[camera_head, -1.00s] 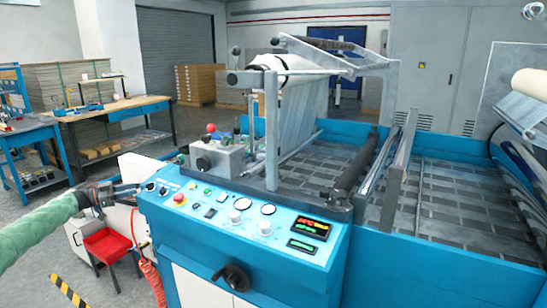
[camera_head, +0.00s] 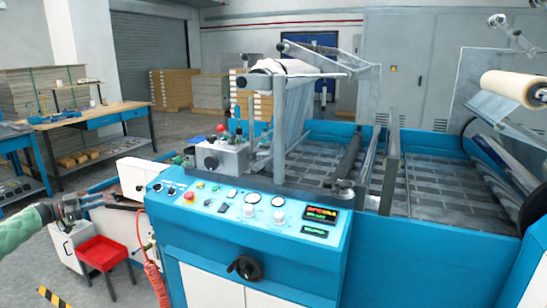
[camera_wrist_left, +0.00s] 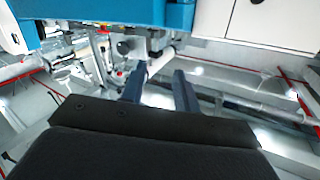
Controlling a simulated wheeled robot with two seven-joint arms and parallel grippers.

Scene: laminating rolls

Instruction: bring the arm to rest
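My left arm, in a green sleeve, enters the head view at the lower left edge. Its dark gripper (camera_head: 88,203) is in front of a white cabinet, left of the blue machine's control panel (camera_head: 250,208). In the left wrist view its two fingers (camera_wrist_left: 158,88) stand apart with nothing between them. The gripper looks empty and apart from the panel. My right gripper does not show.
A red stool (camera_head: 102,253) stands below the left gripper, beside a coiled red hose (camera_head: 155,280). A wooden workbench (camera_head: 95,113) is behind at left. The laminating machine, with a cream roll (camera_head: 514,87), fills the middle and right. Grey floor is open at lower left.

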